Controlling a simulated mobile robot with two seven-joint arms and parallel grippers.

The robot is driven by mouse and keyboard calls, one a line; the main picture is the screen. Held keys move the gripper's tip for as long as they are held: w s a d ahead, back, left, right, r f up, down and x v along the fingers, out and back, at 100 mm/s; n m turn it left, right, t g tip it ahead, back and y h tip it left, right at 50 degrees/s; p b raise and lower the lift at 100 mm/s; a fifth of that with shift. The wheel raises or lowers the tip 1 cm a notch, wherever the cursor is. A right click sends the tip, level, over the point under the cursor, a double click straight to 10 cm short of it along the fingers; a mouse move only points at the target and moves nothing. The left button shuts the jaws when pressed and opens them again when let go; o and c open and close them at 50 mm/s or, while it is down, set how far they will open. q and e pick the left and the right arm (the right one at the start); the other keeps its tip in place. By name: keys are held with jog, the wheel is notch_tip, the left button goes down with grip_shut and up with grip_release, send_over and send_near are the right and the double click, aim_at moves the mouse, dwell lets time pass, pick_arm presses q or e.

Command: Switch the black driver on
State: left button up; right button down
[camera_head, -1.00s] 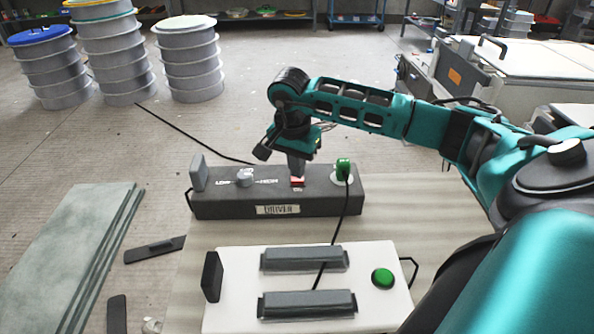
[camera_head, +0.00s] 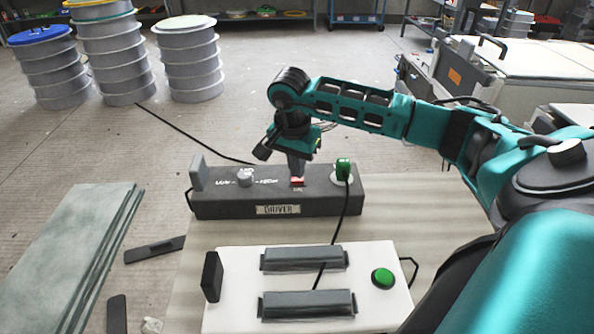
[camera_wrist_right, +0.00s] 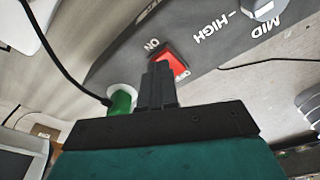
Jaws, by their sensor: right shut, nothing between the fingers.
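The black driver (camera_head: 225,205) is a long dark box labelled DRIVER on the table. Its red rocker switch (camera_head: 297,183) sits on the top face, between the grey knob (camera_head: 245,177) and the green plug (camera_head: 343,168). My right gripper (camera_head: 297,174) is shut and empty, pointing down with its fingertips at the switch. In the right wrist view the red switch (camera_wrist_right: 174,64) shows beside the fingertips, between ON and OFF lettering; the fingers hide part of it. I cannot tell whether they touch it or which side is pressed. My left gripper is not in view.
A white box (camera_head: 235,262) with two grey bars and a green button (camera_head: 383,278) stands in front of the driver. A black cable runs from the green plug across it. Grey-green sheets (camera_head: 70,250) lie at the left.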

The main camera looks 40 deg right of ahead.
dwell(0.4)
jog(key=shift+f, duration=0.3)
jog(key=shift+f+b, duration=0.25)
jog(key=shift+b, duration=0.15)
jog(key=shift+f+b, duration=0.3)
jog(key=shift+f, duration=0.05)
dwell(0.3)
jog(key=shift+r, duration=0.1)
notch_tip(320, 180, up, 7)
jog(key=p, duration=0.5)
dwell(0.3)
dwell(0.5)
